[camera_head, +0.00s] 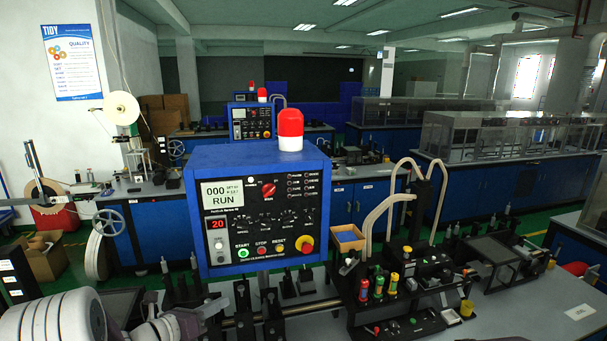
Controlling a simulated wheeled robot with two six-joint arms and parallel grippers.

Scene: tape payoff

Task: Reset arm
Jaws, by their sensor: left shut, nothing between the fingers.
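My left arm comes in from the bottom left, white and rounded. Its gripper (212,308) is low in the picture, left of centre, in front of and below the blue control box (258,165). The gripper is shut and holds nothing; its lower part is cut off by the picture edge. My right gripper is not seen.
A red-and-white beacon (290,130) tops the box. A black fixture with coloured cylinders (378,287) and pale curved hoses (386,205) stands to the right, beside a small wooden tray (348,240). Reels (108,223) stand at left.

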